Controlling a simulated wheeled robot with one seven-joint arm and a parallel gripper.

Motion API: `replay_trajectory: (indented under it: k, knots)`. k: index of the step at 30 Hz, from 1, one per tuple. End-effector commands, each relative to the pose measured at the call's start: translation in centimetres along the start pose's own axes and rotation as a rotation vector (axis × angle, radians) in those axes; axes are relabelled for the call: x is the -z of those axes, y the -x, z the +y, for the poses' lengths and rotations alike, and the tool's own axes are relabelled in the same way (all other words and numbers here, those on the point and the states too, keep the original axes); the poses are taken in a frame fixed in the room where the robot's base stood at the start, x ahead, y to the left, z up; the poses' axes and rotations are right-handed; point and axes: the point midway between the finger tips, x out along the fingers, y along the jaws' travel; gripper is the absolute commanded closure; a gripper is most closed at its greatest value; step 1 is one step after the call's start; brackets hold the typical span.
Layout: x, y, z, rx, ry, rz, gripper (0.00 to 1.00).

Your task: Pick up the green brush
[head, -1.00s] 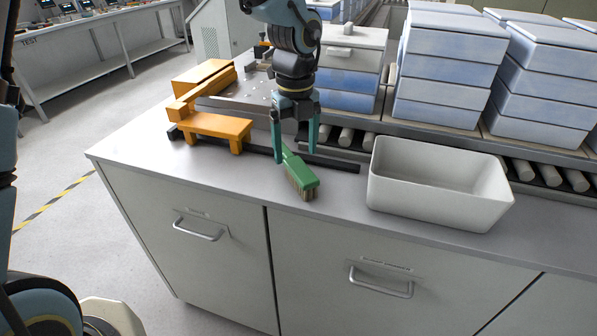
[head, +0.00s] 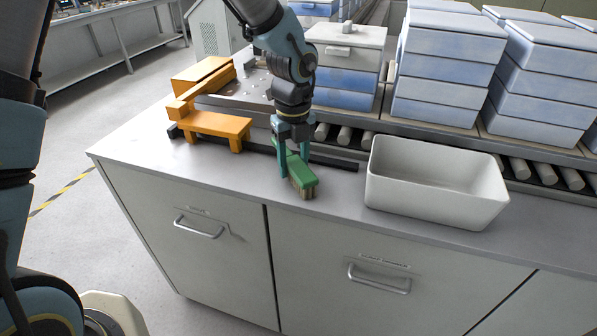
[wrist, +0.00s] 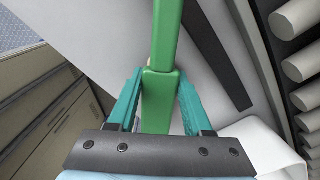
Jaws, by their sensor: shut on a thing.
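The green brush (head: 302,176) with tan bristles is at the counter's front edge in the head view, left of the white bin. My gripper (head: 294,166) points down over it, with its two teal fingers on either side of the brush. In the wrist view the green brush (wrist: 160,85) runs lengthwise between the fingers of my gripper (wrist: 159,92), which are closed on it. The bristles are hidden in the wrist view. I cannot tell whether the brush is clear of the counter.
A white open bin (head: 437,212) stands right of the brush. An orange stand (head: 213,124) is to the left. A dark bar (head: 333,162) lies behind the brush. The counter's front left is clear.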

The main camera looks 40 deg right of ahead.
Motion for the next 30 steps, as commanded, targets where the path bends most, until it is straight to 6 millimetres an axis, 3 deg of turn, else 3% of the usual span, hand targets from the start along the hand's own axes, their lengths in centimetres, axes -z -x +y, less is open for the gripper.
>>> replay_trajectory:
  k: [1,11,23,30]
  knots:
    - [0.0,0.0,0.0,0.0,0.0,0.0,0.65]
    - [0.0,0.0,0.0,0.0,0.0,0.0,1.0]
    - [-0.1,0.7,0.0,0.001,0.002,-0.001,1.0]
    - [-0.2,4.9,-0.1,0.005,0.003,-0.004,1.0]
